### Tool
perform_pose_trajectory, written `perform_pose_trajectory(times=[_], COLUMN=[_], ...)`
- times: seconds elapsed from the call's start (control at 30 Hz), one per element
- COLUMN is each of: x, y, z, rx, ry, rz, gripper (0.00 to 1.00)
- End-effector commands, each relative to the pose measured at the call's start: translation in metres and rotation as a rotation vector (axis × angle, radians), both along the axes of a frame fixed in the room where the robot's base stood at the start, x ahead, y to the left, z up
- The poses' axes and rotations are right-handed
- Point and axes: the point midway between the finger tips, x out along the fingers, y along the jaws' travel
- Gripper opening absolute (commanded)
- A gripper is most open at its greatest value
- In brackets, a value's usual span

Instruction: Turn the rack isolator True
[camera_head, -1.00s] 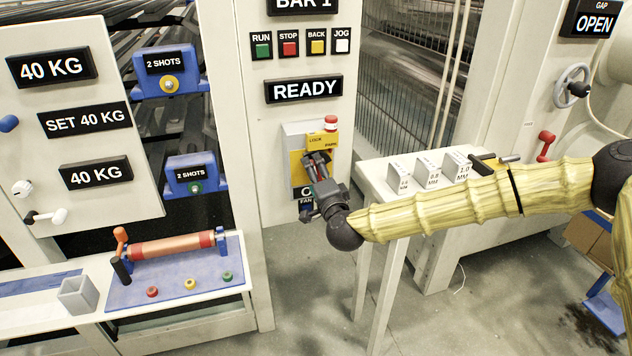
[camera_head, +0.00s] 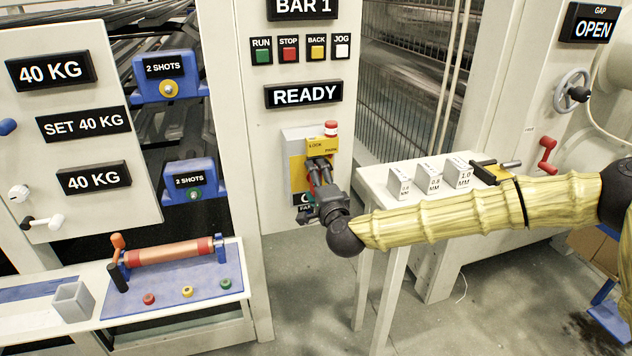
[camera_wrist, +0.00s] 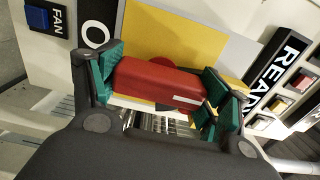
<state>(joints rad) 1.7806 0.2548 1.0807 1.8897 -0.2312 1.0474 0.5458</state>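The rack isolator is a yellow plate (camera_head: 324,147) marked LOCK on the cream post, with a red handle (camera_wrist: 158,82) in front of it. My gripper (camera_wrist: 161,84) is at the handle, with a green finger pad against each end of the red block in the wrist view. No clear gap shows between pads and handle. In the head view my gripper (camera_head: 319,172) covers most of the handle. A black sign below the plate shows an O (camera_wrist: 96,34); the rest of its text is hidden by my gripper.
A red-topped button (camera_head: 331,128) sits just above the plate. RUN, STOP, BACK and JOG buttons and a READY sign (camera_head: 304,94) are higher on the post. A small FAN box (camera_wrist: 48,17) is below. A white table (camera_head: 376,181) with metal blocks stands to the right.

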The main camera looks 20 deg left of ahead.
Motion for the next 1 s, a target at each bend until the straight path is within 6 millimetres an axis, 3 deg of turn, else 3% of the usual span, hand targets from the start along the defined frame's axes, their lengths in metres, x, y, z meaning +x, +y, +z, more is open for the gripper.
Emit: perform_pose_trajectory(times=[0.03, 0.1, 0.57, 1.0], x=[0.001, 0.000, -0.004, -0.063], y=[-0.001, 0.000, -0.002, -0.042], z=[-0.001, 0.000, 0.000, 0.000], rx=[-0.001, -0.001, -0.001, -0.001], ry=[0.001, 0.001, -0.001, 0.001], rz=[-0.001, -0.001, 0.002, 0.002], gripper=[0.87, 0.97, 0.97, 0.97])
